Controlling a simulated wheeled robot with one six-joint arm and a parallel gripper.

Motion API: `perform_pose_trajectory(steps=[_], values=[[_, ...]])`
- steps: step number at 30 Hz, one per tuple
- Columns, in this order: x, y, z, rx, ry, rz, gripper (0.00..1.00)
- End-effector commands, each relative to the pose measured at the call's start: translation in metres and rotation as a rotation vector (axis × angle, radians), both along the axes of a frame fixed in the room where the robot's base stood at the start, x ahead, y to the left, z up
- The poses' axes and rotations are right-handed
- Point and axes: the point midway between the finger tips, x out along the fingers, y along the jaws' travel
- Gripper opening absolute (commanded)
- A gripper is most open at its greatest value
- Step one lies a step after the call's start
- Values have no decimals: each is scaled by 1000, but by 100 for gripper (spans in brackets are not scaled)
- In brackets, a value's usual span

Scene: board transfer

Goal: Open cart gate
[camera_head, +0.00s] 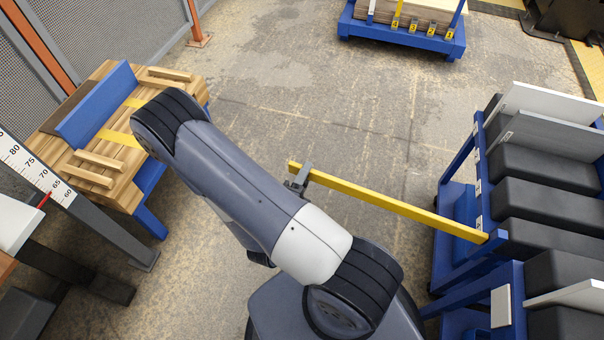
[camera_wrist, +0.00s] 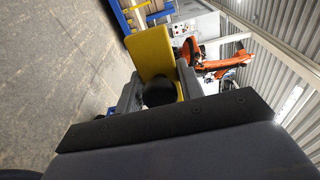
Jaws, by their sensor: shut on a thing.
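The cart gate is a long yellow bar (camera_head: 400,207). It runs from the blue cart's post (camera_head: 492,246) at the right out over open floor to its free end near the picture's middle. The blue cart (camera_head: 440,235) holds dark padded blocks with boards between them. My gripper (camera_head: 299,181) is shut on the gate near its free end. In the wrist view the yellow gate (camera_wrist: 153,53) stands between the fingers of my gripper (camera_wrist: 160,88), with a dark round part in front of it. My arm hides some of the floor to the left.
A wooden table with a blue upright (camera_head: 95,105) stands at the left. A measuring scale (camera_head: 40,172) is at the left edge. A blue pallet with stacked boards (camera_head: 400,38) lies at the back. The floor between is clear.

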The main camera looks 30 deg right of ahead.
Motion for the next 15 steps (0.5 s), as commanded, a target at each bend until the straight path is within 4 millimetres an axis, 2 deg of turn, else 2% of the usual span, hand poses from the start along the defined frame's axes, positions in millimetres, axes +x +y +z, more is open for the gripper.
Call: perform_pose_trajectory(steps=[13,14,15], values=[[-2,-1,-1,0,4,0,0],[-2,-1,-1,0,4,0,37],[-2,-1,-1,0,4,0,40]])
